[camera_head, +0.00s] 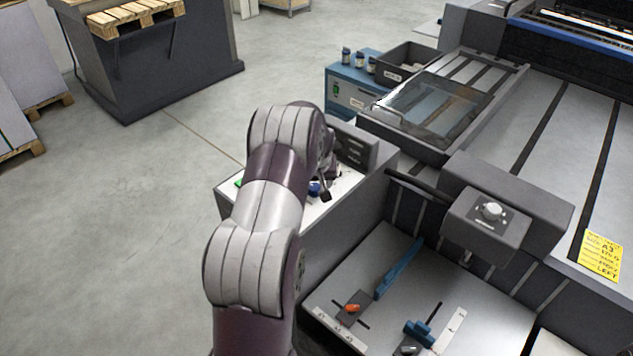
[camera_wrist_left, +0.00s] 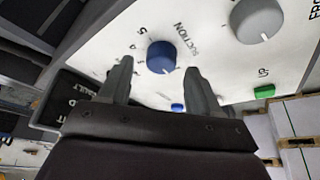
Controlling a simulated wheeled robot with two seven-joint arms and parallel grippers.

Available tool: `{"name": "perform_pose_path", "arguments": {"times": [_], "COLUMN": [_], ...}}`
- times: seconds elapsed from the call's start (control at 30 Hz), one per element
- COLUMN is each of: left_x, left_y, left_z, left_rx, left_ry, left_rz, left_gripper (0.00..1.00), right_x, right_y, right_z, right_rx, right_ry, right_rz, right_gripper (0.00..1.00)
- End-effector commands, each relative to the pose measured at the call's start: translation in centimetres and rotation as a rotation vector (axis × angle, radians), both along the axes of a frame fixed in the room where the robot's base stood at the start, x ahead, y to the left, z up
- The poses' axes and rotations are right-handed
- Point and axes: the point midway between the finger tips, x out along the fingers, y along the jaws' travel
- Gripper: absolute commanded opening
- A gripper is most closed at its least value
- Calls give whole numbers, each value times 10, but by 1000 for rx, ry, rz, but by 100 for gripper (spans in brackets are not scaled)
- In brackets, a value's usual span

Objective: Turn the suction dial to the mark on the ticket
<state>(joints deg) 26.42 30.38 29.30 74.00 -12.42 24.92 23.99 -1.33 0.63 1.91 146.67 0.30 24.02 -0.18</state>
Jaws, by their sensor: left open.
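The suction dial is a round blue knob (camera_wrist_left: 161,57) with SUCTION printed beside it on a white panel; in the left wrist view it sits between and beyond my finger tips. In the head view a bit of blue knob (camera_head: 314,188) shows beside my arm on the panel (camera_head: 345,180). My left gripper (camera_wrist_left: 158,75) is open, its two dark fingers either side of the dial; I cannot tell whether they touch it. It shows small in the head view (camera_head: 325,192). The yellow ticket (camera_head: 602,255) lies on the machine at the right; its small text is only partly readable. My right gripper is not in view.
A grey dial (camera_wrist_left: 258,20) and a green button (camera_wrist_left: 264,91) share the panel, with a small blue button (camera_wrist_left: 177,107) near the fingers. A dark box (camera_head: 357,148) stands behind the panel. A grey housing with a knob (camera_head: 490,211) stands at the right.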

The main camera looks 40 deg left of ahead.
Motion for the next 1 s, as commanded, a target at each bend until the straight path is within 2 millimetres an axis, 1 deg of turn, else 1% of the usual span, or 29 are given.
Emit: {"name": "perform_pose_path", "arguments": {"times": [0.1,0.2,0.5,0.57,0.6,0.67,0.7,0.87,1.0], "left_x": [4,6,7,7,7,7,7,7,6], "left_y": [4,5,6,6,6,6,6,6,6], "left_z": [-13,-19,-21,-21,-21,-21,-21,-20,-18], "left_rx": [-1,0,0,0,0,0,0,0,-1], "left_ry": [1,0,0,0,0,0,0,0,1], "left_rz": [0,0,0,0,0,0,0,-4,-34], "left_gripper": [63,63,63,44,31,11,9,9,9], "right_x": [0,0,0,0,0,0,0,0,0], "right_y": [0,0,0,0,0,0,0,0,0], "right_z": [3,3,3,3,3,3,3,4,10], "right_rx": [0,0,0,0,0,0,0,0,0], "right_ry": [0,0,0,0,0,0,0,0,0], "right_rz": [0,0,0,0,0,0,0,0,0], "right_gripper": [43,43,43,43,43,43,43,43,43]}}
